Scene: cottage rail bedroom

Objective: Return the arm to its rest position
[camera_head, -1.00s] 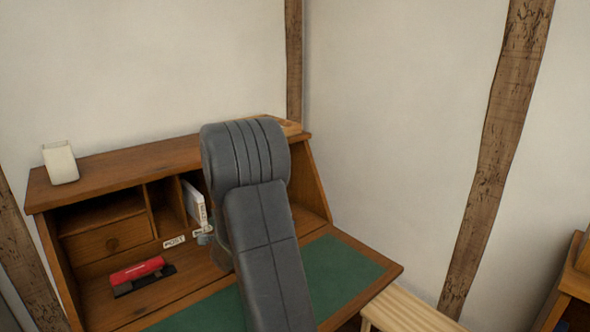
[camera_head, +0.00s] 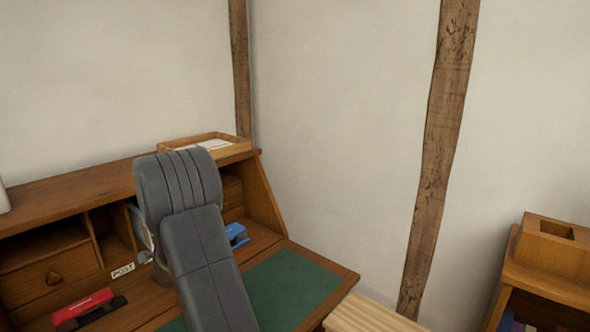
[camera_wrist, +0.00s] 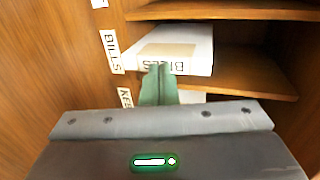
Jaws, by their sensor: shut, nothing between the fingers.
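My arm's grey links stand in front of the wooden writing desk (camera_head: 75,195) in the head view and hide part of its pigeonholes. In the wrist view my gripper (camera_wrist: 158,70) shows as green fingers close together, shut and empty. Its tips overlap the picture of a white box (camera_wrist: 195,48) with an upside-down label reading "BILLS". I cannot tell whether they touch it. A "BILLS" label (camera_wrist: 111,50) is on the wood to the left. In the head view the fingers are hidden behind my arm.
On the desk are a red stapler-like object (camera_head: 85,308), a blue object (camera_head: 236,236), a "POST" label (camera_head: 122,270) and a green writing surface (camera_head: 290,288). A wooden tray with paper (camera_head: 212,143) is on top. A light slatted stool (camera_head: 368,316) and wooden furniture (camera_head: 550,262) stand right.

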